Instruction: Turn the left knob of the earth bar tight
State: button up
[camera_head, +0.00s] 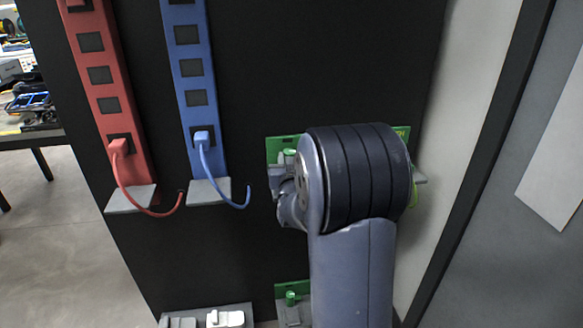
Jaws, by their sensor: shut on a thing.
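The earth bar's green plate (276,146) is on the black panel, mostly behind my arm; its right end shows past the arm. The left knob (290,153) is a small green piece at the plate's left, partly showing among grey parts. My gripper (279,178) is at that left end, close against the knob. It is shut on the knob, though the arm hides most of the jaws and the exact contact. How far the knob is turned cannot be seen.
A red strip (121,122) and a blue strip (189,65), each with a plugged cable, hang to the left. Another green plate (283,289) with a green knob is below. A grey tray (236,309) with white parts is at the bottom. A pale wall is close on the right.

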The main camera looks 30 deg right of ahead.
jog(key=shift+w+a+r+m+g+h+p, duration=0.1)
jog(key=shift+a+m+g+h+p, duration=0.1)
jog(key=shift+m+g+h, duration=0.35)
jog(key=shift+w+a+r+m+g+h+p, duration=0.2)
jog(key=shift+m+h, duration=0.35)
jog(key=shift+h, duration=0.4)
jog(key=m+g+h+p, duration=0.2)
jog(key=h+p, duration=0.1)
jog(key=shift+w+a+g, duration=0.1)
jog(key=shift+a+g, duration=0.05)
jog(key=shift+g, duration=0.1)
jog(key=m+g+h+p, duration=0.2)
jog(key=g, duration=0.1)
jog(key=m+g+h+p, duration=0.1)
jog(key=m, duration=0.1)
jog(key=shift+w+a+f+g, duration=0.15)
jog(key=shift+w+g, duration=0.1)
jog(key=shift+g, duration=0.15)
jog(key=shift+p, duration=0.3)
jog(key=o, duration=1)
jog(key=shift+f, duration=0.15)
